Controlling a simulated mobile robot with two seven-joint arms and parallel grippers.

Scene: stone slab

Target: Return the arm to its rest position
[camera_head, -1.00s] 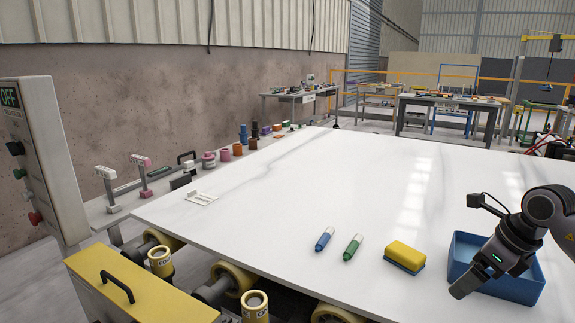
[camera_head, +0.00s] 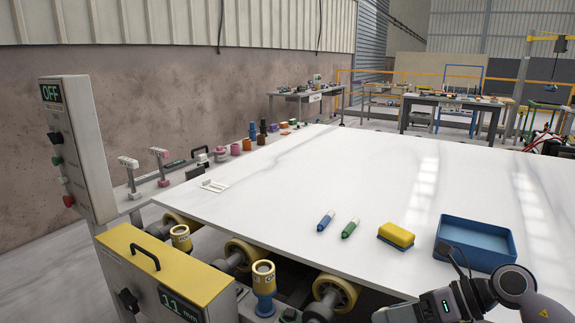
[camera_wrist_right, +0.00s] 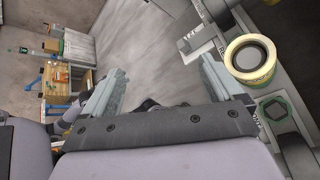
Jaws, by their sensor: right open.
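My right gripper (camera_head: 384,315) is at the bottom right of the head view, low in front of the white slab's (camera_head: 330,180) near edge. In the right wrist view my right gripper (camera_wrist_right: 160,88) shows two fingers wide apart with nothing between them and grey floor beyond. My right forearm comes in from the lower right corner of the head view. My left gripper is out of view.
A blue tray (camera_head: 440,242), a yellow-and-blue block (camera_head: 397,234), a green marker (camera_head: 350,228) and a blue marker (camera_head: 326,220) lie on the slab. Yellow rollers (camera_head: 335,291) and a yellow control box (camera_head: 160,270) stand along its near edge. The slab's middle is clear.

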